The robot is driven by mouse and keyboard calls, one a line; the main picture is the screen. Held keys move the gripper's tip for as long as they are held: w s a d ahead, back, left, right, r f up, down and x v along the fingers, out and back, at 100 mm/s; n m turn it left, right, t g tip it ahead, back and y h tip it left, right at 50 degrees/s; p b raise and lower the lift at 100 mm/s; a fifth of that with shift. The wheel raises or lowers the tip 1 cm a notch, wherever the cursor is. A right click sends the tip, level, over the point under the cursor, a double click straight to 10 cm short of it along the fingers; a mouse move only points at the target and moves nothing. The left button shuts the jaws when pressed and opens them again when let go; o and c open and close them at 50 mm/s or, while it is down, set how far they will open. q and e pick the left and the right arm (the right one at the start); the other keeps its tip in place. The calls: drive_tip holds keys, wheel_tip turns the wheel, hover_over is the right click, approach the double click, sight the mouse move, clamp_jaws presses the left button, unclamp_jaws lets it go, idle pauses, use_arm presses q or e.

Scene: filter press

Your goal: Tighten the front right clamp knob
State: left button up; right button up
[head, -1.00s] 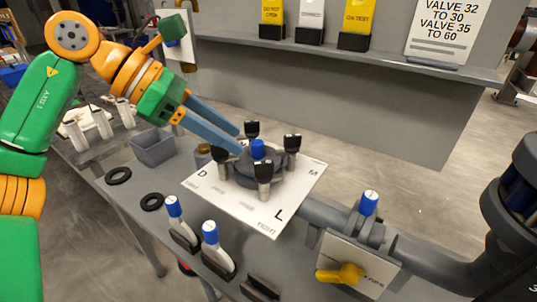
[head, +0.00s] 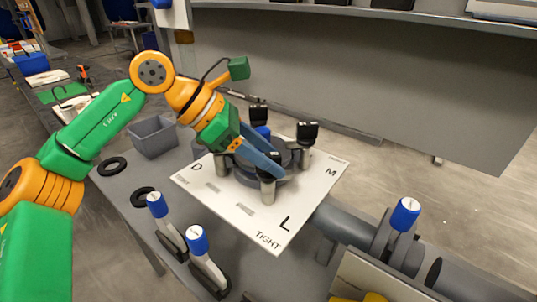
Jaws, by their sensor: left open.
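The round grey filter housing (head: 243,173) stands on a white plate (head: 213,201) marked D, M, L and TIGHT. Black-topped clamp knobs ring it: a back one (head: 258,113), a right one (head: 307,131), and a front one (head: 267,167) nearest the L and TIGHT marks. A left knob is mostly hidden behind my gripper. My left gripper (head: 268,162) reaches down from the upper left, open, its blue fingers at the front knob. I cannot tell whether they touch it. My right gripper is not in view.
A grey bin (head: 153,138) and black rings (head: 112,166) lie to the left. A grey pipe with a blue-capped valve (head: 404,214) runs off to the right.

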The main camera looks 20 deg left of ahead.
use_arm(q)
clamp_jaws()
